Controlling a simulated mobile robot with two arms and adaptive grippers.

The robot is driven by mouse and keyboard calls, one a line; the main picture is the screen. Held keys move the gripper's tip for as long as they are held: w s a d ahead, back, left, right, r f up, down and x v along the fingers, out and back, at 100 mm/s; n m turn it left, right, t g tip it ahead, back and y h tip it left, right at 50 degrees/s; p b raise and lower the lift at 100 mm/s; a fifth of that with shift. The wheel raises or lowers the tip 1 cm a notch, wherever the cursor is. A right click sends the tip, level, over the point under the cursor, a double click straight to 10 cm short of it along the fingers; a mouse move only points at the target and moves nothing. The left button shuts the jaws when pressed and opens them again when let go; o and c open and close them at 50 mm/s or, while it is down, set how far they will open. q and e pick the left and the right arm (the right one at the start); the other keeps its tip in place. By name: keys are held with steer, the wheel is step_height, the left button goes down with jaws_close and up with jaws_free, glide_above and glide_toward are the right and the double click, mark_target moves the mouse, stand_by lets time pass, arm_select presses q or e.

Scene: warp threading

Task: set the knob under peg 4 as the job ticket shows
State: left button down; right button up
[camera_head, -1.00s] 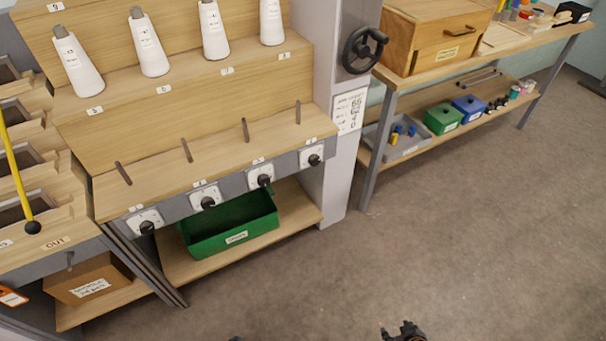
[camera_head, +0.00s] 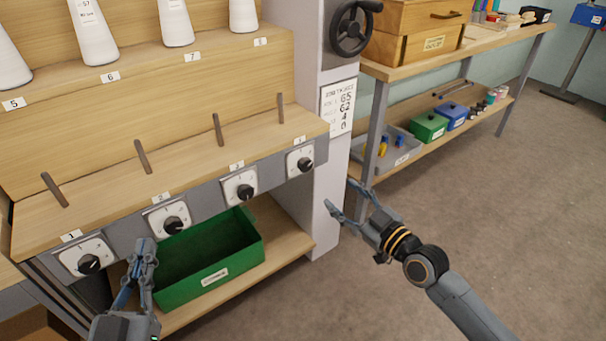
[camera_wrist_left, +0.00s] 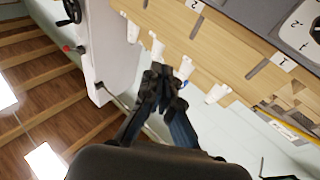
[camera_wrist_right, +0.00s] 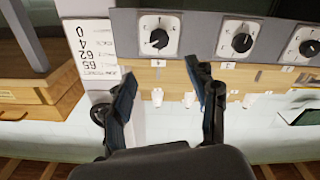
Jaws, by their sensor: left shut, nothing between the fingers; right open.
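The rightmost knob (camera_head: 305,164), under the rightmost peg (camera_head: 280,108), is black on a white dial plate. It also shows upside down in the right wrist view (camera_wrist_right: 158,38); its exact setting is hard to read. The job ticket (camera_head: 338,108) hangs on the grey post; I make out 65, 62, 4 and 0, with row labels too small. My right gripper (camera_head: 341,195) is open and empty, right of and lower than this knob, apart from it. My left gripper (camera_head: 146,250) is shut and empty, below the second knob (camera_head: 173,224).
More knobs sit left along the rail, such as the third knob (camera_head: 239,188) and the first knob (camera_head: 88,262). A green bin (camera_head: 208,275) stands on the shelf below. A handwheel (camera_head: 351,28) juts from the post. A side bench (camera_head: 470,55) stands right; floor between is clear.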

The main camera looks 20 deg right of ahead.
steer(key=b, duration=0.1)
glide_toward(307, 166)
steer(key=x, duration=0.3)
steer(key=b+x, duration=0.1)
steer(key=x, duration=0.4)
steer(key=shift+w, duration=0.1)
steer(key=shift+w+a, duration=0.2)
steer(key=shift+w, duration=0.2)
arm_select(q)
steer(key=s+r+t+h, duration=0.2)
steer(key=s+r+t, duration=0.3)
steer(key=r, duration=0.3)
steer(key=shift+r+t, duration=0.2)
steer(key=shift+t, duration=0.3)
arm_select(e)
steer(key=c, duration=1.1)
steer(key=shift+c, duration=0.2)
arm_select(q)
steer(key=shift+w, duration=0.1)
